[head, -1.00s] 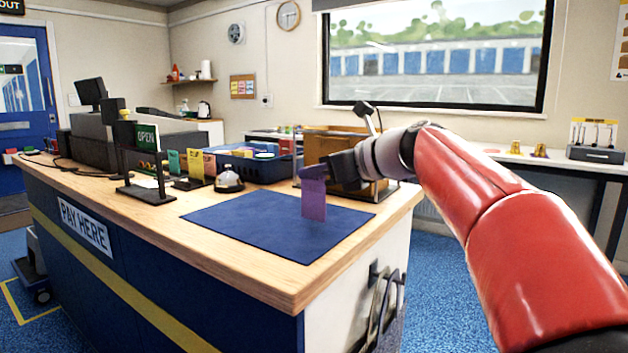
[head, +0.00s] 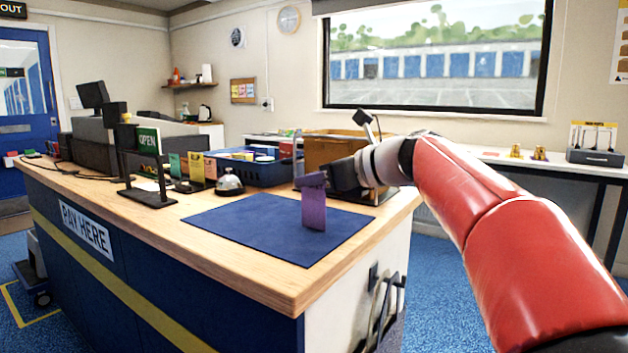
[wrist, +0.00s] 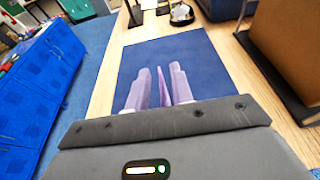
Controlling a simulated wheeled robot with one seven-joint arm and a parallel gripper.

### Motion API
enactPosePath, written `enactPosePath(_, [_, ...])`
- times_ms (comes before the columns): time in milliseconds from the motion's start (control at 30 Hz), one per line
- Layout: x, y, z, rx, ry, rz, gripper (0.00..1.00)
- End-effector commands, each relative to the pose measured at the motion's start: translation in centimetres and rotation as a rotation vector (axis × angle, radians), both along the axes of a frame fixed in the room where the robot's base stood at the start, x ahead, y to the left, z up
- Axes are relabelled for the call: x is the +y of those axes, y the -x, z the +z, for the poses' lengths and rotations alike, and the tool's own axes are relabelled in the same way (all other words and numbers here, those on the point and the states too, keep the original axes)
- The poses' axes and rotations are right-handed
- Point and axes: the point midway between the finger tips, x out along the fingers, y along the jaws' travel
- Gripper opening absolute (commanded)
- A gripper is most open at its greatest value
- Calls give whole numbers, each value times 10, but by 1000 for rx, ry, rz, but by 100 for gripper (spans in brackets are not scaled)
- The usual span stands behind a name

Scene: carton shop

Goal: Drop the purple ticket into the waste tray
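The purple ticket (head: 314,212) stands upright over the dark blue mat, gripped near its top by my gripper (head: 311,181). In the wrist view, the ticket (wrist: 163,88) shows edge-on as a thin purple strip between the two pale fingers of my gripper (wrist: 163,80). I cannot tell whether its lower edge touches the mat. No tray is clearly marked as the waste tray. A blue basket-like tray (head: 262,176) with items in it stands behind the mat on the counter.
The blue mat (head: 245,222) lies bare on the wooden counter. A bell (head: 229,182), coloured cards (head: 196,166) and an OPEN sign stand (head: 148,141) are to its left. A brown box (head: 330,150) stands behind my gripper.

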Motion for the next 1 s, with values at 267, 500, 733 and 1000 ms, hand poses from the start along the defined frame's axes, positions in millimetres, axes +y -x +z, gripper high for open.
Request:
enactPosePath(267, [-39,29,15,-2,0,-5,23])
enactPosePath(500, [-74,57,29,-1,1,-4,23])
enactPosePath(733, [-90,69,35,1,0,-1,23])
enactPosePath(1000, [-90,71,34,-2,7,1,23])
